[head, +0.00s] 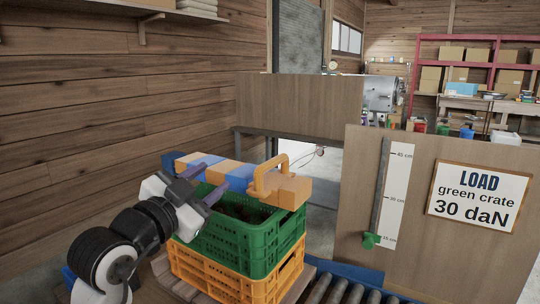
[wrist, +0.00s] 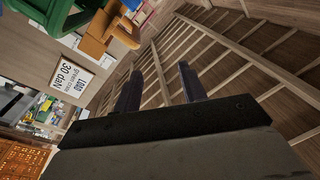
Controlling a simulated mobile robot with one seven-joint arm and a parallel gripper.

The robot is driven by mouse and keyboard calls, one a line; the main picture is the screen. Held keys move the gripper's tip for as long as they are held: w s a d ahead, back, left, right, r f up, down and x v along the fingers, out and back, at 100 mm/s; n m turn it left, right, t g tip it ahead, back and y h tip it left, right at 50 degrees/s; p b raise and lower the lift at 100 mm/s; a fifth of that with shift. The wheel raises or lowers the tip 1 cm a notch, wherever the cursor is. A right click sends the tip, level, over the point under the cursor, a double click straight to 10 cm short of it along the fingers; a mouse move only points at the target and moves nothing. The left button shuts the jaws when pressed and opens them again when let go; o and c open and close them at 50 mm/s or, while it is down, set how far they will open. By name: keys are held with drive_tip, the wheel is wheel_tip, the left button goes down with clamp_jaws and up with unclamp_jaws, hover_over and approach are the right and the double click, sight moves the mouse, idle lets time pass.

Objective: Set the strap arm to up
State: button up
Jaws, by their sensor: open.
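The strap arm (head: 240,177), a bar banded in orange and blue, lies nearly level across the top of the green crate (head: 258,242). An orange loop handle (head: 268,176) stands up near its right end, beside an orange end block. My gripper (head: 212,177) is open, left of the handle and in front of the banded bar in the head view. I cannot tell whether it touches the bar. In the wrist view nothing shows between the fingers (wrist: 160,88); an orange piece with some blue (wrist: 104,36) is at upper left, beside a green edge.
A yellow crate (head: 230,281) is under the green one, next to rollers (head: 335,291). At right a board carries a scale with a green pointer (head: 370,240) and a sign (head: 479,196) reading "LOAD green crate 30 daN". A plank wall stands at left.

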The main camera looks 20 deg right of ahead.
sight(260, 169)
drive_tip(key=w+d+p, duration=0.1)
drive_tip(key=w+d, duration=0.1)
drive_tip(key=d, duration=0.2)
drive_tip(key=w+d+f+g+p, duration=0.1)
drive_tip(key=w+d, duration=0.2)
drive_tip(key=d, duration=0.2)
drive_tip(key=w+d+f+m+g+p, duration=0.1)
drive_tip(key=w+d+p, duration=0.1)
drive_tip(key=d, duration=0.3)
drive_tip(key=shift+w+d, duration=0.1)
drive_tip(key=shift+w, duration=0.5)
drive_tip(key=shift+r, duration=0.1)
clamp_jaws()
